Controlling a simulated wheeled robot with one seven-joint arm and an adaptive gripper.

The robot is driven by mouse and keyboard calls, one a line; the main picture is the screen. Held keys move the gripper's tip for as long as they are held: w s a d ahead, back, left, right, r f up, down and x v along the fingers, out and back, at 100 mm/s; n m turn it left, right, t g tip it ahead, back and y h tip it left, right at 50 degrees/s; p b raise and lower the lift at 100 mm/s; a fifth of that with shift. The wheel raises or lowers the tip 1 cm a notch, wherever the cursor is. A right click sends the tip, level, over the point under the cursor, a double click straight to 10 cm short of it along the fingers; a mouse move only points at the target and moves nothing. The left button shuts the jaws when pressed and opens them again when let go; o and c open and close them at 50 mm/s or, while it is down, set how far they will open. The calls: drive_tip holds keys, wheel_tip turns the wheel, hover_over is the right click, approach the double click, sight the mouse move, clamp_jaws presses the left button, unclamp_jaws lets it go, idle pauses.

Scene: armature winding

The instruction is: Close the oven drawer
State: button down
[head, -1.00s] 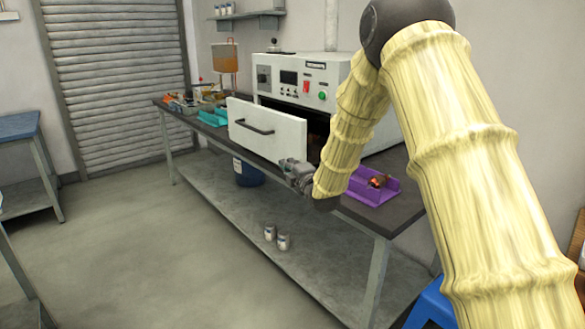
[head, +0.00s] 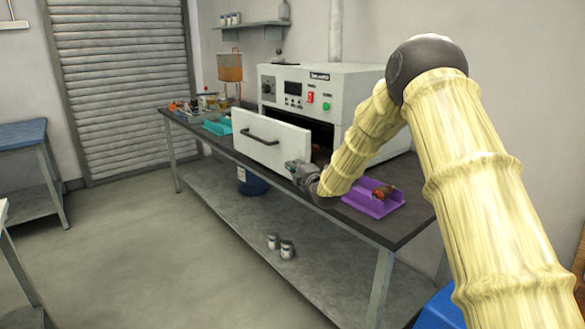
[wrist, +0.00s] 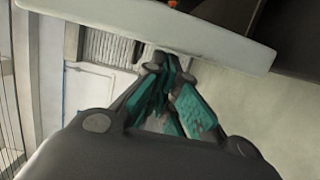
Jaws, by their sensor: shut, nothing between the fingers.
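The oven (head: 345,84) is a white box with a control panel, standing on the long dark bench. Its drawer is pulled out: the white drawer front (head: 285,148) with a dark handle (head: 259,135) stands out from the body. A dark opening shows behind it. My gripper (head: 293,166) is at the lower right corner of the drawer front, shut and empty. In the wrist view, the teal-padded fingers of my gripper (wrist: 168,62) converge at the edge of the pale drawer front (wrist: 215,32). I cannot tell whether they touch it.
A purple tray (head: 362,206) with a reddish-brown part (head: 383,191) lies on the bench (head: 408,232) right of my gripper. A teal tray (head: 217,127) and clutter sit at the left end. Cans (head: 287,250) stand on the lower shelf. The floor in front is clear.

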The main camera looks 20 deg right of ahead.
drive_tip(key=w+d+b, duration=0.1)
drive_tip(key=w+d, duration=0.3)
drive_tip(key=d, duration=0.9)
drive_tip(key=shift+w, duration=0.4)
drive_tip(key=shift+d+r, duration=0.1)
drive_tip(key=shift+d, duration=0.05)
drive_tip(key=shift+b, duration=0.3)
drive_tip(key=s+a+b, duration=0.1)
drive_tip(key=s+a, duration=0.2)
drive_tip(key=s, duration=0.8)
drive_tip(key=shift+s+b, duration=0.15)
drive_tip(key=shift+b, duration=0.15)
